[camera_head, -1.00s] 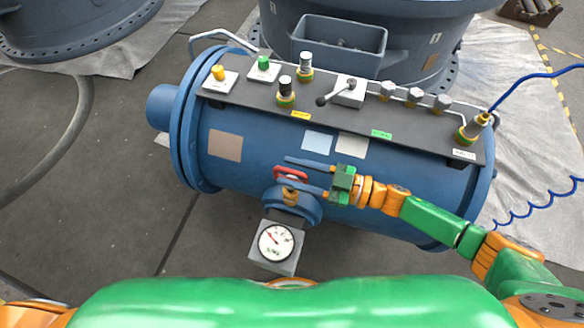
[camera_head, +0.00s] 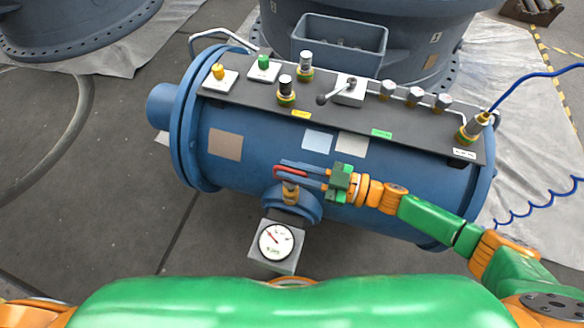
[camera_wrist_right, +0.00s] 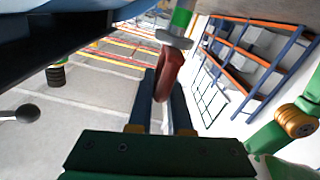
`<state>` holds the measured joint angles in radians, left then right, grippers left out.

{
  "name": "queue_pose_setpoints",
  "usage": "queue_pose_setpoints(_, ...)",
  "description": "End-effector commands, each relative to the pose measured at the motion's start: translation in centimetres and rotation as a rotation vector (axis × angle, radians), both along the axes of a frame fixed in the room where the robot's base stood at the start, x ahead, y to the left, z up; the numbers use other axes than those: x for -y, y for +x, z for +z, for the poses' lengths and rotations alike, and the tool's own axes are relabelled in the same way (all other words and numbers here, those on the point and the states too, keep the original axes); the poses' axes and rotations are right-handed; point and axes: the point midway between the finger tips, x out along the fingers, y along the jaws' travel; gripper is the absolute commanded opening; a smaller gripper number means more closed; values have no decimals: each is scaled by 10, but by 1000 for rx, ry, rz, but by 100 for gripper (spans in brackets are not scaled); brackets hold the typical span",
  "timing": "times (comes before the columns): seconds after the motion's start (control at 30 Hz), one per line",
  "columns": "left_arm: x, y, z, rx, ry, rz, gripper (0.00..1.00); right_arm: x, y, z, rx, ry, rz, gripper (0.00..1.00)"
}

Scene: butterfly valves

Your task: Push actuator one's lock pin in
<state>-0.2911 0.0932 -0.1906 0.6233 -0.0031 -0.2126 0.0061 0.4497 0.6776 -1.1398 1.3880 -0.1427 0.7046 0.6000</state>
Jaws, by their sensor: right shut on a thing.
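A red loop handle (camera_head: 288,172) on a brass fitting (camera_head: 290,193) stands above the gauge, on the near side of the blue cylinder (camera_head: 265,145). I cannot tell for sure whether this is actuator one's lock pin. My right gripper (camera_head: 300,171) reaches in from the right, its two blue fingers closed around the loop. In the right wrist view the red loop (camera_wrist_right: 169,75) sits between the fingers (camera_wrist_right: 165,100), joined to a grey and green stem (camera_wrist_right: 178,25). My left gripper is not in view.
A pressure gauge (camera_head: 276,241) hangs in front of the cylinder. A dark panel on top carries a yellow knob (camera_head: 217,72), a green knob (camera_head: 264,62), a lever (camera_head: 338,91) and several metal fittings. A blue coiled cable (camera_head: 538,78) runs off right.

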Motion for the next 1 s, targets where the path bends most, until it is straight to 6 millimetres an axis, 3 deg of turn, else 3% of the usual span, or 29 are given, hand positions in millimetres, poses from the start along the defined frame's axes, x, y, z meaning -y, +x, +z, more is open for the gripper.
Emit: queue_pose_setpoints(1.0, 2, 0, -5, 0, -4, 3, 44, 1, 1, -5, 3, -1, -2, 0)
